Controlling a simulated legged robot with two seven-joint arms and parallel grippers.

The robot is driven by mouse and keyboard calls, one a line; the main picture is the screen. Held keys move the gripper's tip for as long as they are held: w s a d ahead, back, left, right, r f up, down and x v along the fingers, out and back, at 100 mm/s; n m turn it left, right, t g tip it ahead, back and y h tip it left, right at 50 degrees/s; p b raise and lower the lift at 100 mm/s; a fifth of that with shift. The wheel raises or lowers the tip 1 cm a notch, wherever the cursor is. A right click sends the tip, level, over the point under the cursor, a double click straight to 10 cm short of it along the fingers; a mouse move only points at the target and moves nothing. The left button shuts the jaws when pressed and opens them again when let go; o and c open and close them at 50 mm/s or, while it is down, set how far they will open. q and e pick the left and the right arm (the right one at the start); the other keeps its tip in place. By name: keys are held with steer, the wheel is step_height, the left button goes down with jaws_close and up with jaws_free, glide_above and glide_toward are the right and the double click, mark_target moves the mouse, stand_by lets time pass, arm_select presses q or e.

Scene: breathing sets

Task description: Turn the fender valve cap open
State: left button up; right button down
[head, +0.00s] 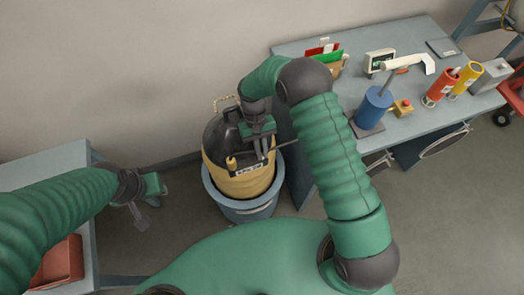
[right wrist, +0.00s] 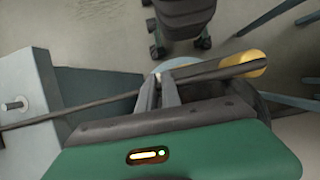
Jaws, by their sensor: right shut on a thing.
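A yellow breathing set (head: 240,184) with a dark top stands in a blue-grey tub (head: 250,210) in the middle of the head view. My right gripper (head: 264,150) is over its top, shut on a thin dark bar that runs sideways. In the right wrist view the bar (right wrist: 90,110) crosses at the fingertips (right wrist: 165,88) and has a yellow end (right wrist: 245,63). I cannot make out the valve cap; the gripper and arm hide part of the top. My left gripper (head: 142,212) hangs in free space to the left, and its jaw state is unclear.
A grey workbench (head: 400,150) on the right holds a blue cylinder (head: 373,107), a red canister (head: 440,88), a yellow canister (head: 467,78) and a meter (head: 380,60). A red bin (head: 60,262) is at the lower left. The floor between is clear.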

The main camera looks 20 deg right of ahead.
steer(key=shift+w+a+f, duration=0.1)
steer(key=c, duration=1.6)
jaws_free()
steer(key=shift+c, duration=0.2)
steer(key=shift+o, duration=0.5)
steer(key=shift+w+f, duration=0.1)
steer(key=shift+w, duration=0.05)
arm_select(q)
steer(key=shift+w+a+f, duration=0.15)
steer(key=shift+w, duration=0.15)
